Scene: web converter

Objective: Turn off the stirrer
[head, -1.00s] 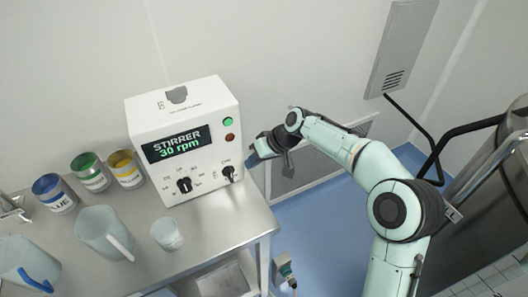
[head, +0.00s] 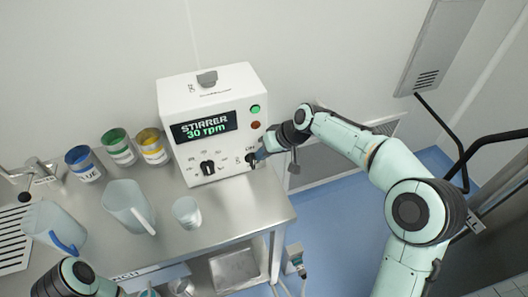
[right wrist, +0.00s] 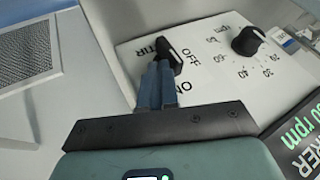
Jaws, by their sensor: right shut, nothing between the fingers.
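The stirrer (head: 216,115) is a white box on the steel table, its green display (head: 204,126) reading "STIRRER 30 rpm". Its lower right black stir switch (head: 250,160) also shows in the right wrist view (right wrist: 171,53), with OFF and ON printed beside it. The speed knob (head: 207,167) is to its left. My right gripper (head: 259,154) is shut with nothing held; its blue fingertips (right wrist: 160,68) are right at the switch and partly cover it. I cannot tell whether they touch. My left gripper is out of view; only part of my left arm shows.
Blue, green and yellow labelled tins (head: 119,147) stand left of the stirrer. A clear jug (head: 128,206) and a small beaker (head: 187,212) stand in front on the table (head: 240,205). A grey wall panel (head: 345,160) is behind my right arm.

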